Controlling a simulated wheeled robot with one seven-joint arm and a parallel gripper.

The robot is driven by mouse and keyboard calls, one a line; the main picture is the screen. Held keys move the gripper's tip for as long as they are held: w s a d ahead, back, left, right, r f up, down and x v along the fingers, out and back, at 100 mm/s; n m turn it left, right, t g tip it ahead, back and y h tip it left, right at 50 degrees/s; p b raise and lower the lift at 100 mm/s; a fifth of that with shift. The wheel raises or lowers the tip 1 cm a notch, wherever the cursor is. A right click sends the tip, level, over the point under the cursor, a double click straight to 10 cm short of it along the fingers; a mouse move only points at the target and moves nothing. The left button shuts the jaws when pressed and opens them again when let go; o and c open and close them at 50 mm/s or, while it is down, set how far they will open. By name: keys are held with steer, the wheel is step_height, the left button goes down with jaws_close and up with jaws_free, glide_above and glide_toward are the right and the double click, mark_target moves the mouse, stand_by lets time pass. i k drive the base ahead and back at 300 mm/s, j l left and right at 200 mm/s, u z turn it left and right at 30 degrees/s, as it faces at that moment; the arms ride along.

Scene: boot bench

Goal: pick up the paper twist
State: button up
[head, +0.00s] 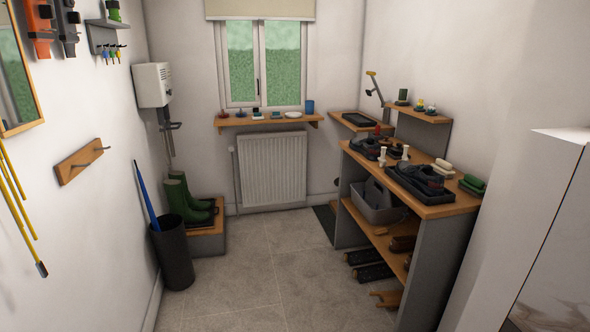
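I cannot pick out the paper twist for certain in the head view; things of its size are too small to tell here. Two small white upright items (383,156) stand on the wooden-topped boot bench (452,209) on the right, but I cannot tell what they are. Dark shoes in a black tray (420,185) lie on the bench top, with more dark shoes behind. Several small items, one of them a white dish (293,115), sit on the window shelf (226,122). My gripper is not in view.
The tiled floor (285,270) is clear in the middle. Left stand a dark bin (174,258) with a blue stick and green boots (188,200) on a low box. A radiator (273,168) is under the window. A grey tub (378,205) sits under the bench top.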

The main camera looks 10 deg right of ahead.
mark_target(407, 146)
steer(key=i+z, duration=0.2)
steer(key=i, duration=0.25)
steer(key=i+j+z, duration=0.2)
steer(key=i, duration=0.25)
steer(key=i+j+z, duration=0.2)
steer(key=i, duration=0.25)
steer(key=i+j+z, duration=0.2)
steer(key=i, duration=0.2)
steer(key=j+z, duration=0.1)
steer(key=z, duration=0.3)
steer(key=i+j+z, duration=0.15)
steer(key=j+z, duration=0.6)
steer(key=j, duration=0.3)
